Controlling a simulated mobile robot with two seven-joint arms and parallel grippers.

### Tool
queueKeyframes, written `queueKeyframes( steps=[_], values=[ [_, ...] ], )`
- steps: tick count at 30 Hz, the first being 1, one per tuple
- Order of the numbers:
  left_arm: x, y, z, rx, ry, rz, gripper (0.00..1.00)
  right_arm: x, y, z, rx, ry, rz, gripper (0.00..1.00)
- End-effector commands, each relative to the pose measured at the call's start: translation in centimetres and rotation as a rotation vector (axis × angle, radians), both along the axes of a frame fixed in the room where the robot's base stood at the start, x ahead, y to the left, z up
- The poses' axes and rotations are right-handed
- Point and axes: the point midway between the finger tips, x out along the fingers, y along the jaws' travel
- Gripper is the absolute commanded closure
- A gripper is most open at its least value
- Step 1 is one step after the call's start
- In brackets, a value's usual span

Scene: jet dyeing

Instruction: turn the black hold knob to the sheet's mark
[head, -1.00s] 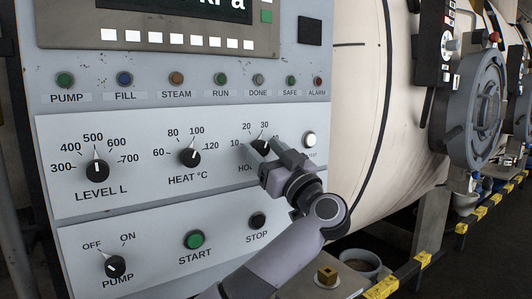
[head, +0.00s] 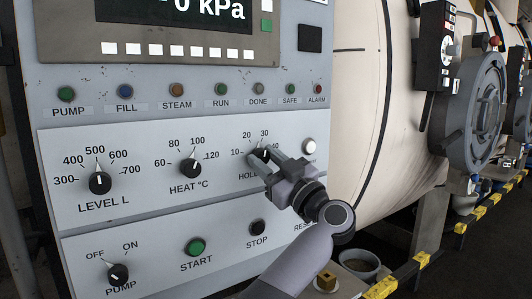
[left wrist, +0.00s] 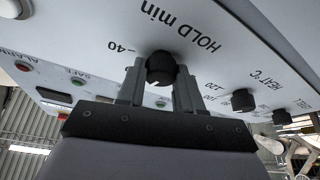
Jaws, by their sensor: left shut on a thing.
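The black hold knob (head: 262,154) is on the white dial panel, under a scale with 10, 20, 30 and 40. My left gripper (head: 259,162) is shut on it, one finger on each side. The left wrist view shows the knob (left wrist: 160,67) upside down between the two fingers (left wrist: 158,88). The fingers hide part of the HOLD label in the head view. No sheet with a mark can be made out. My right gripper is not in view.
The level knob (head: 100,182) and heat knob (head: 190,168) are on the same panel to the left. A white button (head: 309,146) is close to the right of the gripper. Below are the pump knob (head: 118,274), green start button (head: 195,246) and black stop button (head: 257,227).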

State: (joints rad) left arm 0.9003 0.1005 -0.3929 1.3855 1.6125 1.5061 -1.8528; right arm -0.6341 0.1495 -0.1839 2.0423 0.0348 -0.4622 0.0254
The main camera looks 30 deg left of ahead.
Motion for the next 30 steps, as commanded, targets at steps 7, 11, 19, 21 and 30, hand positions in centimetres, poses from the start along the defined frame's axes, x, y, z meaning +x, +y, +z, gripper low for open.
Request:
queueKeyframes(
  steps=[7, 11, 19, 21, 30],
  values=[
    [0.1, -0.2, 0.1, -0.091, -0.200, 0.001, 0.95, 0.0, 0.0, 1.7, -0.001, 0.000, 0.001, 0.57],
    [0.2, -0.2, 0.0, -0.133, -0.303, 0.000, 0.95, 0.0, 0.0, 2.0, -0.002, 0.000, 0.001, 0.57],
    [0.2, -0.2, 0.0, -0.202, -0.473, 0.001, 0.95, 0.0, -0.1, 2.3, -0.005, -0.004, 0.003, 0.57],
    [0.2, -0.2, 0.0, -0.212, -0.504, 0.000, 0.95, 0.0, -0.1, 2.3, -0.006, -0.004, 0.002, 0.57],
    [0.2, -0.1, 0.0, -0.242, -0.576, 0.002, 0.95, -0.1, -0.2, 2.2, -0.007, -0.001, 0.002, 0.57]
  ],
)
